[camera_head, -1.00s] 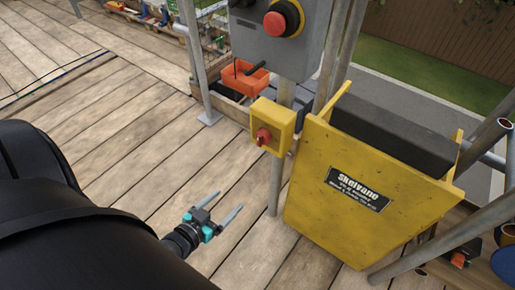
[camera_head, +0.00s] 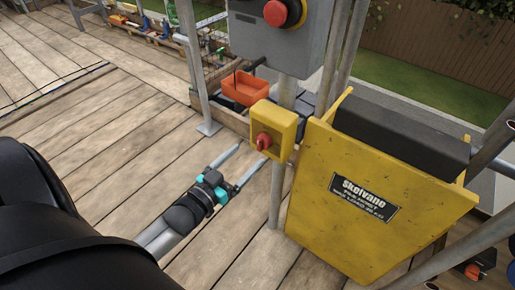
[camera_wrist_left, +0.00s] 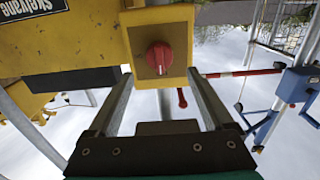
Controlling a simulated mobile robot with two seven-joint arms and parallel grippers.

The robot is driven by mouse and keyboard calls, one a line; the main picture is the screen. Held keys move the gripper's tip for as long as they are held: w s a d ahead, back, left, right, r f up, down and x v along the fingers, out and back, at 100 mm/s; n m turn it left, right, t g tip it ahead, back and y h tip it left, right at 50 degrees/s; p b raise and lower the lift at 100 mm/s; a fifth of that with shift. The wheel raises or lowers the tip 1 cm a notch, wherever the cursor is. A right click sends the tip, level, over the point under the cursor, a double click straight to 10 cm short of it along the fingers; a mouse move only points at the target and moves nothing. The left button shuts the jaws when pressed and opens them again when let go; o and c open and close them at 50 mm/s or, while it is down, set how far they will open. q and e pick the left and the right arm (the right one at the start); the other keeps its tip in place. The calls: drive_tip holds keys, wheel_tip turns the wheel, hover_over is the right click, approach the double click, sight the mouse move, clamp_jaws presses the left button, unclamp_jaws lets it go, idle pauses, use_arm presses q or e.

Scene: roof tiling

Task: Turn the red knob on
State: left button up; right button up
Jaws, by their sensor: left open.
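The red knob (camera_head: 263,141) sits on the front of a small yellow box (camera_head: 285,122) fixed to a grey post. My left gripper (camera_head: 241,158) is open and empty, with its fingers pointing toward the box from the lower left. In the left wrist view the red knob (camera_wrist_left: 159,57) lies ahead, between the lines of the two open fingers (camera_wrist_left: 160,85), and the yellow box (camera_wrist_left: 150,30) fills the space behind it. I see no contact with the knob. My right gripper does not show in these views.
A grey control box (camera_head: 290,45) with a red button (camera_head: 277,13) hangs above. A large yellow Skolvane panel (camera_head: 400,235) stands right of the yellow box. An orange tray (camera_head: 245,88) sits behind. The plank floor (camera_head: 120,140) on the left is clear.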

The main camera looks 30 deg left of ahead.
sight(258, 145)
use_arm(q)
drive_tip(key=w+b, duration=0.1)
drive_tip(key=w, duration=0.3)
drive_tip(key=shift+d, duration=0.15)
drive_tip(key=shift+w+b, duration=0.4)
drive_tip(key=shift+w, duration=0.6)
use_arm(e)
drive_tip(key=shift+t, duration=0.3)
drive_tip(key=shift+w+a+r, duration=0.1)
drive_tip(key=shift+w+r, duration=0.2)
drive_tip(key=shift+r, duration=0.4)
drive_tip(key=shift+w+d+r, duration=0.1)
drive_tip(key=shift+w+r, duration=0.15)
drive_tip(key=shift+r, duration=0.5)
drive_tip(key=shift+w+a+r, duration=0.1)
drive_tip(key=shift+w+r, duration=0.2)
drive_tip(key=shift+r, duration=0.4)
use_arm(q)
drive_tip(key=shift+d, duration=0.1)
clamp_jaws()
